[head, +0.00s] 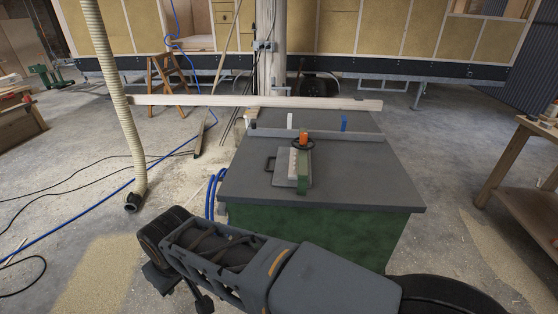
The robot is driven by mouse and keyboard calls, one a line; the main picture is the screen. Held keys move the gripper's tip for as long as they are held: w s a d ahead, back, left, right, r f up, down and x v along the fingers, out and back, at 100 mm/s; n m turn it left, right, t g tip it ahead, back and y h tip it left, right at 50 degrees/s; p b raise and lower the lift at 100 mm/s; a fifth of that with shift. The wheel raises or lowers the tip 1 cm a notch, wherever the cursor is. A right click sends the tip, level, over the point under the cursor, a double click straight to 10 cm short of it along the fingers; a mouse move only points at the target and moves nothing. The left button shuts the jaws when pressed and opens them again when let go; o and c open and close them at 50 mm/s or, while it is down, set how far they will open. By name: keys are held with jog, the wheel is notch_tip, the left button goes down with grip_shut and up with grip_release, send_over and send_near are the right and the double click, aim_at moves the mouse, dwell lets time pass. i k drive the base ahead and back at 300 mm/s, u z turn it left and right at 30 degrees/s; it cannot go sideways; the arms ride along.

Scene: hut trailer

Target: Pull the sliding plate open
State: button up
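A green machine cabinet with a dark grey table top (350,175) stands in the middle of the head view. A small grey sliding plate (282,181) lies on the top, left of centre, with a dark loop handle (269,164) at its left edge. A pale ribbed block, a green part and an orange-topped knob (303,138) sit on or beside the plate. My arm crosses the bottom of the view, in front of the cabinet. Dark parts at its left end seem to be my gripper (181,290), low and apart from the plate; its fingers are not clear.
A grey rail (350,135) and a long pale beam (240,101) lie across the back. A ribbed hose (118,100) hangs at the left, with cables on the floor. A wooden bench (510,185) stands at the right. Concrete floor is open between bench and cabinet.

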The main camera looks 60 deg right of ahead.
aim_at(280, 177)
jog(key=z, duration=0.95)
jog(key=i, duration=0.95)
jog(key=z, duration=2.25)
jog(key=k, duration=0.75)
jog(key=u, duration=1.15)
jog(key=i, duration=1)
